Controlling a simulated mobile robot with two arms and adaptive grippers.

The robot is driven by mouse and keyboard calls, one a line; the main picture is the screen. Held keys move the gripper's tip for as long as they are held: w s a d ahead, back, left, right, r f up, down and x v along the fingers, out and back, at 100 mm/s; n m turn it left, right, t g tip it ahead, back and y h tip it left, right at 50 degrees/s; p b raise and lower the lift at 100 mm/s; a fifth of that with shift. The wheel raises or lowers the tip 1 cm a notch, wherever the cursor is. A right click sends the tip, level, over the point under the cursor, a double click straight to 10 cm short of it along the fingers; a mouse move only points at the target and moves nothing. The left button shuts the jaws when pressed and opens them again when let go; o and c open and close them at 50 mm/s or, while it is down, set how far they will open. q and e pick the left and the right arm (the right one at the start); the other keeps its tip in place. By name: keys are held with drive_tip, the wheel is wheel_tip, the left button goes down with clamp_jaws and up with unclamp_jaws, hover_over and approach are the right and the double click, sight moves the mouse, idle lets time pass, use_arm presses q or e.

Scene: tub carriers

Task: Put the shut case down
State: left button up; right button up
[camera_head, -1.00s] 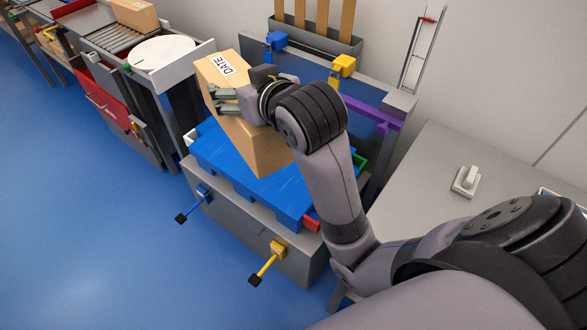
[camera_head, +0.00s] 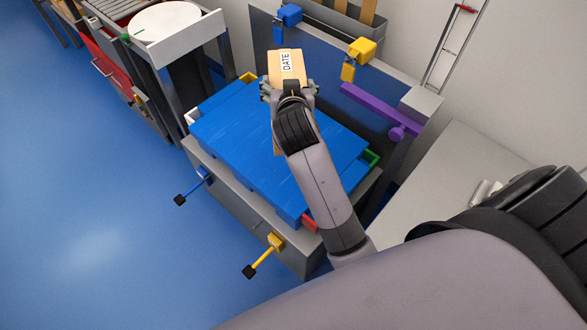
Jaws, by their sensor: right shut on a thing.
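The shut case is a brown cardboard box (camera_head: 273,63) with a white DATE label. It is upright over the back part of the blue bed (camera_head: 230,140). My right gripper (camera_head: 289,90) is shut on the case, with fingers on both its sides. My right wrist and forearm hide most of the case's near face and its lower end. I cannot tell whether its bottom touches the blue bed. My left gripper is not in view.
A blue clamp (camera_head: 289,14) and a yellow clamp (camera_head: 360,50) sit on the grey back panel, beside a purple bar (camera_head: 372,107). Blue (camera_head: 192,187) and yellow (camera_head: 264,257) levers stick out in front. A white round plate (camera_head: 165,21) is at upper left.

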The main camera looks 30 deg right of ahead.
drive_tip(key=shift+h, duration=0.3)
drive_tip(key=f, duration=0.4)
drive_tip(key=shift+s+d+f, duration=0.2)
drive_tip(key=shift+s+d, duration=0.05)
drive_tip(key=shift+d, duration=0.15)
drive_tip(key=shift+f+m, duration=0.3)
drive_tip(key=shift+f+b, duration=2)
drive_tip(key=shift+f, duration=8.05)
drive_tip(key=shift+f, duration=0.1)
drive_tip(key=o, duration=2)
drive_tip(key=shift+s+f, duration=0.15)
drive_tip(key=shift+s, duration=0.05)
drive_tip(key=shift+c, duration=0.2)
